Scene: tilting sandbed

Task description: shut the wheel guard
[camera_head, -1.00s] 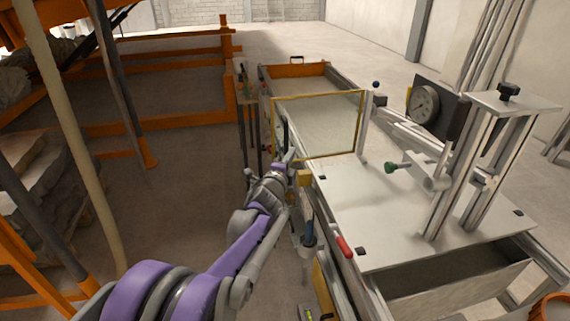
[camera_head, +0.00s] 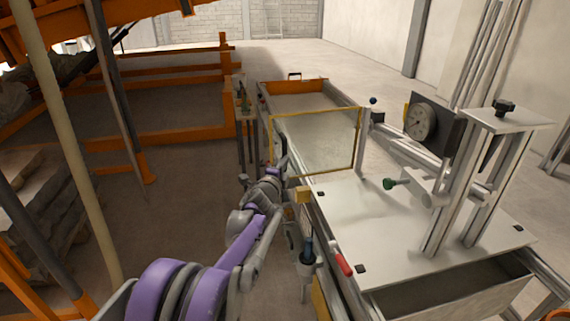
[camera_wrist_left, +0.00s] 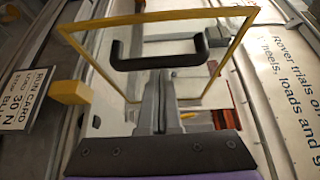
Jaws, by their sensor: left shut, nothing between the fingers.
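The wheel guard is a clear panel in a yellow frame (camera_head: 358,140), standing upright across the long sandbed, with its right edge by a metal post. Its black handle (camera_head: 283,148) is at the guard's left side. In the wrist view the yellow frame (camera_wrist_left: 190,14) surrounds the black handle (camera_wrist_left: 158,62). My left gripper (camera_head: 277,170) is just below the handle in the head view. In the wrist view its shut, empty fingers (camera_wrist_left: 158,90) point at the handle; whether they touch it I cannot tell. My right gripper is in neither view.
A white deck (camera_head: 400,215) carries a metal post frame, a round dial (camera_head: 421,121) and a green knob (camera_head: 389,184). A yellow block (camera_head: 303,195) and a red handle (camera_head: 342,264) are on the near side. An orange frame (camera_head: 185,137) stands left, with open floor between.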

